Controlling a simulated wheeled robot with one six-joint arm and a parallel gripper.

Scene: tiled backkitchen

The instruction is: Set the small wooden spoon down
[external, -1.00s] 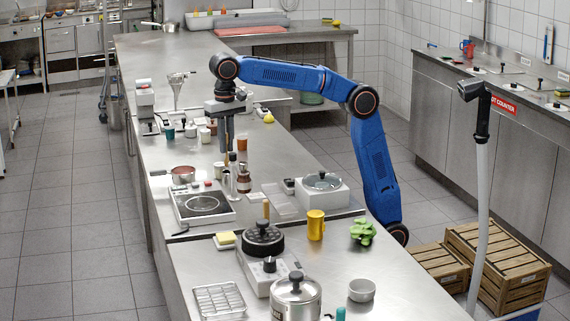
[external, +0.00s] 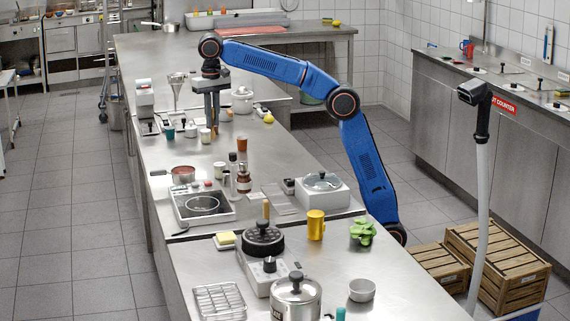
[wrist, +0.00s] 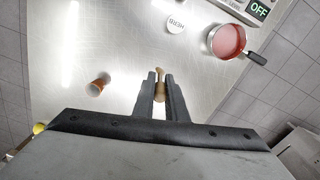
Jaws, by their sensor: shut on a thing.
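The small wooden spoon (wrist: 160,76) shows in the wrist view as a tan piece between my fingers. My gripper (wrist: 159,92) is shut on it, and the fingers hide part of it. In the external view my gripper (external: 213,132) points straight down over the steel counter (external: 207,155), among small cups.
In the wrist view a red-brown pan (wrist: 228,40), a jar lid marked HERB (wrist: 176,24) and an orange cup (wrist: 98,85) stand around a bare patch of counter. In the external view, a white lidded pot (external: 242,100) stands behind my gripper.

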